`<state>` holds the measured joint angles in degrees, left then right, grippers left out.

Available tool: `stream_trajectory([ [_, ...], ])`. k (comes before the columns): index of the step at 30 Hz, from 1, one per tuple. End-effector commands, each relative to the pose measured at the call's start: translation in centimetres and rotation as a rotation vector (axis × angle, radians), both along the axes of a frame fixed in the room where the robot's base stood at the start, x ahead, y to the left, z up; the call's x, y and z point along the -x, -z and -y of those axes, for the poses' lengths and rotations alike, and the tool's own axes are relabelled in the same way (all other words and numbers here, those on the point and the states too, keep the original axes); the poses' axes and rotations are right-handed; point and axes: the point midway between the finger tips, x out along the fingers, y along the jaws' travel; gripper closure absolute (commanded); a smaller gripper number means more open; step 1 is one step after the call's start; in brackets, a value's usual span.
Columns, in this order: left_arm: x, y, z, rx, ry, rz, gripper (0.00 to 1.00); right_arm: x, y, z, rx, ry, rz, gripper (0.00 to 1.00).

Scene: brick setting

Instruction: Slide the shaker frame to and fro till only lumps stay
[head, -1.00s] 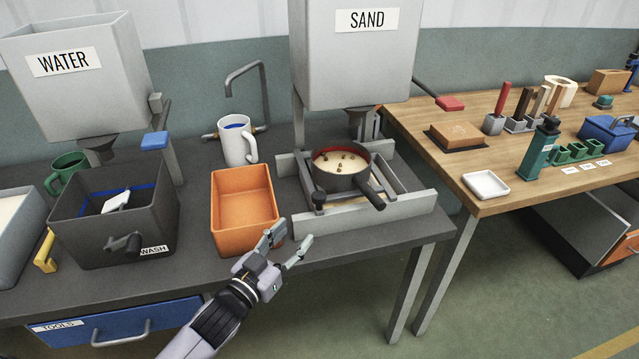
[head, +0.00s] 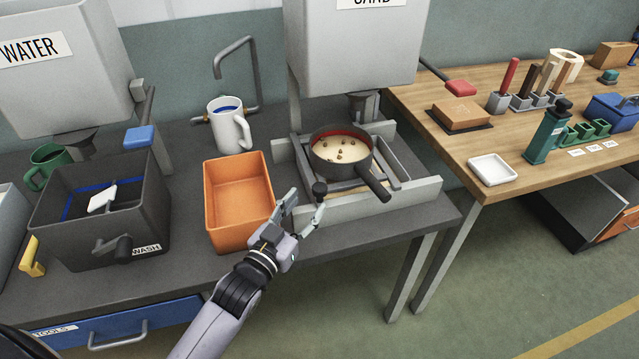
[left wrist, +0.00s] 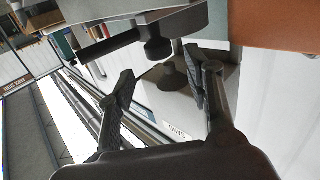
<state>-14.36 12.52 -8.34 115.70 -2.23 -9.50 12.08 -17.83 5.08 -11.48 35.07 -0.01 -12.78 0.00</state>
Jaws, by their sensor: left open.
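The shaker frame (head: 386,171) sits between pale rails under the sand hopper. A dark round sieve (head: 369,147) with a red inner wall rests on it, its handle pointing front right. Pale sand (head: 336,151) with several brown lumps lies in the sieve. The frame's dark knob (head: 320,188) stands at the front left; it also shows in the left wrist view (left wrist: 157,49). My left gripper (head: 306,199) is open, its fingertips close to the knob on either side. I cannot tell whether they touch it. My right gripper is not in view.
An orange bin (head: 208,205) stands just left of my left gripper. The front rail (head: 405,200) lies close by on the right. A white mug (head: 226,130), a wash tub (head: 155,215) and the sand hopper (head: 350,50) stand around. A wooden bench (head: 465,145) holds tools at right.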

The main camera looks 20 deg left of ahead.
Motion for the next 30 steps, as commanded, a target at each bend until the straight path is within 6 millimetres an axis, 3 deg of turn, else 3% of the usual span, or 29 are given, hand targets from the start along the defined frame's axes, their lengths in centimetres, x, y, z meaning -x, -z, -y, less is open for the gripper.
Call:
stream_trajectory([
  [6, -4.4, -0.2, 0.9, 0.000, 0.000, 0.002, 0.53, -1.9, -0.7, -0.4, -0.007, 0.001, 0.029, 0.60],
  [12, -6.5, -0.1, 1.3, 0.001, -0.001, 0.000, 0.53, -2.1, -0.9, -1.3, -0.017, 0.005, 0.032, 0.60],
  [23, -7.0, 0.0, 1.4, 0.001, 0.000, 0.000, 0.53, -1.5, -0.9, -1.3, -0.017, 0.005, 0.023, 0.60],
  [30, -7.0, 0.0, 1.4, 0.001, 0.000, 0.000, 0.68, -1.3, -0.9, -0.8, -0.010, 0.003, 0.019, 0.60],
])
